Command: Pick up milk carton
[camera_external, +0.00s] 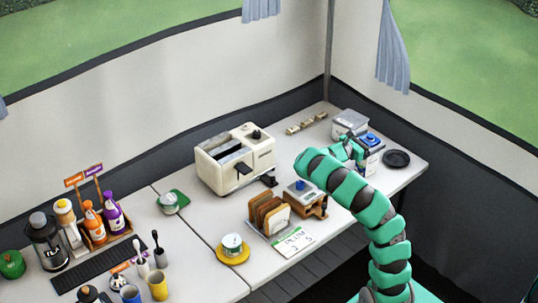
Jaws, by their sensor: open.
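A white and blue carton (369,161), which looks like the milk carton, stands near the right end of the table with a blue top. My green gripper (358,150) is at its left side, close to its upper part. The gripper is open. Its fingers are small in this view, and I cannot tell whether they touch the carton or reach around it. Part of the carton's left side is hidden by the gripper.
A clear container (349,122) stands just behind the carton, and a black round dish (396,158) lies to its right, near the table edge.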

